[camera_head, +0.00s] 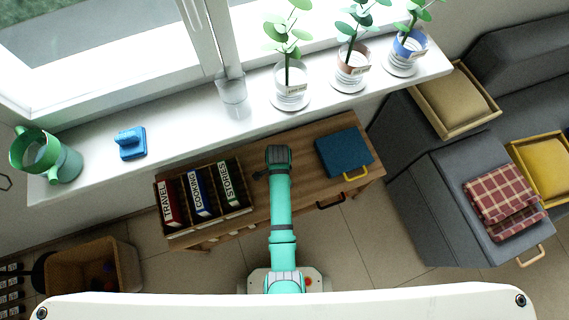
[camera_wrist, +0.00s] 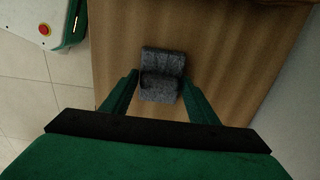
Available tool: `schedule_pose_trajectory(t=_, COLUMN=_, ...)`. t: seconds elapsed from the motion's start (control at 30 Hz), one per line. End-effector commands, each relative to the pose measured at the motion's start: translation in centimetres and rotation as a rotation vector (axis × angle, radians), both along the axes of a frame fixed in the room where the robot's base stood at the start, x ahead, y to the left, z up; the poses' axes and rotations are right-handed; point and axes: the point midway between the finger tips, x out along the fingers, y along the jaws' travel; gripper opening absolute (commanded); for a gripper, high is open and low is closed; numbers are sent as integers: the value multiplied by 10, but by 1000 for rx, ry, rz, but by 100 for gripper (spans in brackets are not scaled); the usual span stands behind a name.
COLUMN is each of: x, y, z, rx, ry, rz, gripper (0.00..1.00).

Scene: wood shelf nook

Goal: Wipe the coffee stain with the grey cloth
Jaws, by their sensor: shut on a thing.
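The grey cloth (camera_wrist: 162,62) is a dark, folded piece between the two green fingers of my gripper (camera_wrist: 160,88) in the wrist view. My gripper is shut on it, over the wooden bench top (camera_wrist: 115,50). In the head view my arm reaches over the middle of the bench (camera_head: 305,180), and my gripper end (camera_head: 278,156) hides the cloth for the most part. A small dark patch (camera_head: 258,175) shows just left of my gripper; I cannot tell if it is cloth or stain. No coffee stain shows clearly in either view.
A book rack (camera_head: 243,208) stands on the bench to the left, and a blue case (camera_head: 342,150) with a yellow handle lies to the right. The white windowsill (camera_head: 190,140) behind holds potted plants, a green watering can (camera_head: 66,165) and a blue object (camera_head: 131,143).

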Motion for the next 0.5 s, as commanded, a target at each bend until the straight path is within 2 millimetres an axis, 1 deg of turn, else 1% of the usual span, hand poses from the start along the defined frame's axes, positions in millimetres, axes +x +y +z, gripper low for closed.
schedule_pose_trajectory(t=0.5, x=-3, y=36, z=0, rx=0, ry=0, rz=-16, gripper=33)
